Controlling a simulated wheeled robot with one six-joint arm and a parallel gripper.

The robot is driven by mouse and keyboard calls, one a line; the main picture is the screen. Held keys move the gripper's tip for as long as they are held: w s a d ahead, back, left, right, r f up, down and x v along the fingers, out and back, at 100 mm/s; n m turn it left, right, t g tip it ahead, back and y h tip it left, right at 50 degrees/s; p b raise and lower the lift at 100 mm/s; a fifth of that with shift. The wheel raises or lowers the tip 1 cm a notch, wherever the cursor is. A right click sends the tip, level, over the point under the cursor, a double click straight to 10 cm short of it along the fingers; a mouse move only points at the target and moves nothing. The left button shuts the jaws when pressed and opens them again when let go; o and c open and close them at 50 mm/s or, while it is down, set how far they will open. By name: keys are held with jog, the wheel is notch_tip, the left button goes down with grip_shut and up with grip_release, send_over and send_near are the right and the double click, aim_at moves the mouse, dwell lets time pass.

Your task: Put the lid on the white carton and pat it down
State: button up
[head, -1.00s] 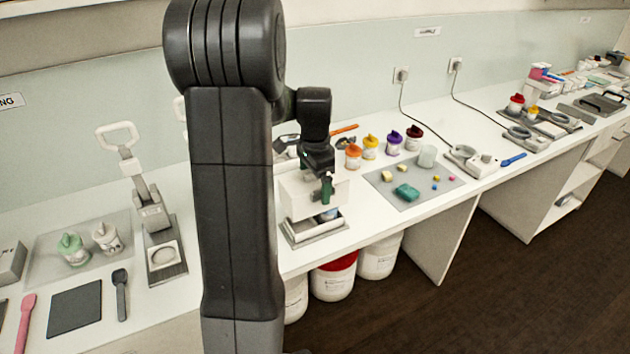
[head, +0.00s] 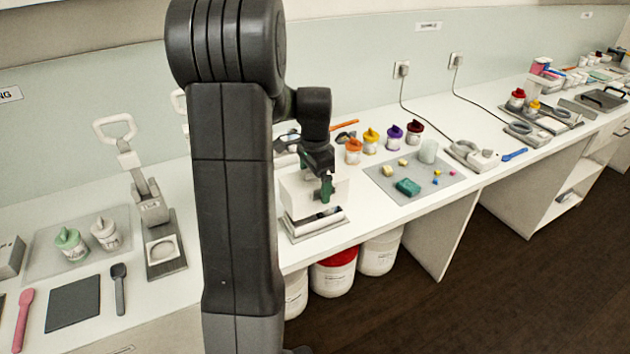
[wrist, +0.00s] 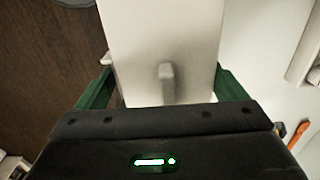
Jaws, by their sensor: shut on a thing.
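The white lid (head: 298,196) is a boxy cover held by my gripper (head: 326,188) over the white carton (head: 318,223) on the bench. The lid (wrist: 160,35) fills the middle of the wrist view, with a short raised handle on it. The green fingers of my gripper (wrist: 165,92) stand on either side of the lid, shut on it. In the head view the lid's lower edge is close above the carton, and a narrow dark band shows between them. Whether they touch at the back I cannot tell. The far finger and most of the carton's inside are hidden.
The carton stands on a grey plate (head: 290,238) near the bench's front edge. A grey mat (head: 445,182) with a green sponge (head: 408,187) and small blocks lies to the right. Several coloured-lid jars stand behind. White tubs (head: 335,272) are below the bench.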

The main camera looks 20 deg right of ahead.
jog(key=shift+f, duration=0.15)
jog(key=shift+f+b, duration=0.85)
jog(key=shift+f, duration=0.3)
jog(key=shift+f, duration=0.45)
dwell(0.4)
jog(key=shift+f+b, duration=0.2)
jog(key=shift+b, duration=0.1)
jog(key=shift+f, duration=0.35)
dwell(0.4)
jog(key=o, duration=0.8)
jog(key=shift+c, duration=0.2)
jog(key=shift+r, duration=0.1)
